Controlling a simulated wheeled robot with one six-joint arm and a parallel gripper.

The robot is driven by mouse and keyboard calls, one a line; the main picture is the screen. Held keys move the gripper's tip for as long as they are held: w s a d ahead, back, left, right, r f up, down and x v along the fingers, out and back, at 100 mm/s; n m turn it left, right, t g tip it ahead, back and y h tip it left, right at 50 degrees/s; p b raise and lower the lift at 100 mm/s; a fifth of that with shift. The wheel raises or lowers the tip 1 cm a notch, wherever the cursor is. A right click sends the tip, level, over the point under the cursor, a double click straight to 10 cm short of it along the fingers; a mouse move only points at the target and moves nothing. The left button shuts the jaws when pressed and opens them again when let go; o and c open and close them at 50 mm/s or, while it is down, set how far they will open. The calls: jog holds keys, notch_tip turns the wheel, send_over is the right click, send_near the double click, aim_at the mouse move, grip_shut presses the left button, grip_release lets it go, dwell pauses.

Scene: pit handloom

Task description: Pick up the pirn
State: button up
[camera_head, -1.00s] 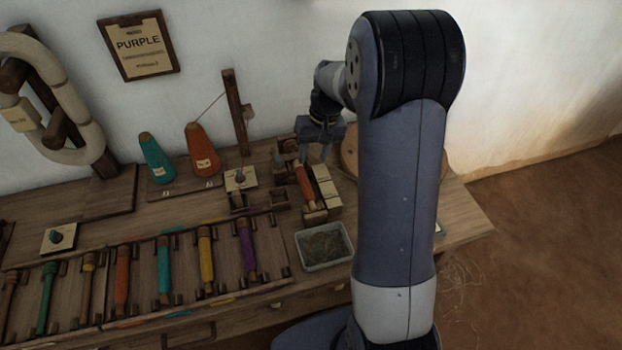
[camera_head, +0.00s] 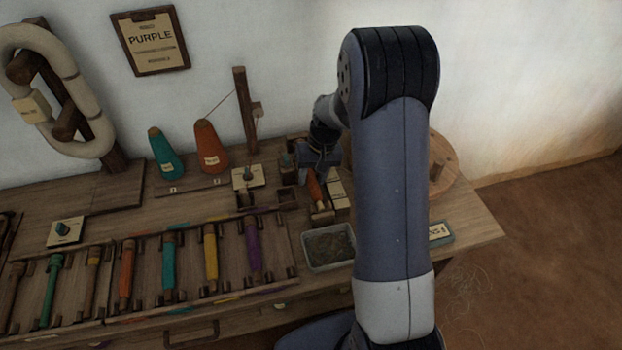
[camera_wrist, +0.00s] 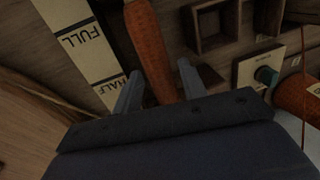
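An orange pirn (camera_head: 315,188) stands tilted in a small wooden holder near the right end of the bench. In the wrist view its orange wound body (camera_wrist: 149,42) runs down between my two fingers. My gripper (camera_wrist: 159,78) is open, with one finger on each side of the pirn and a narrow gap showing beside it. In the head view my gripper (camera_head: 318,168) is just above and behind the pirn, partly hidden by my own arm. The pirn's end nearest the palm is hidden by the gripper body.
A gauge strip marked FULL and HALF (camera_wrist: 88,45) stands beside the pirn. A rack holds several coloured pirns, one purple (camera_head: 254,248). A grey tray (camera_head: 306,262) sits in front. Orange (camera_head: 211,150) and teal (camera_head: 164,155) cones stand behind. A card reads PURPLE (camera_head: 151,40).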

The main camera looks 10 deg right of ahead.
jog(key=c, duration=0.8)
jog(key=shift+r, duration=0.1)
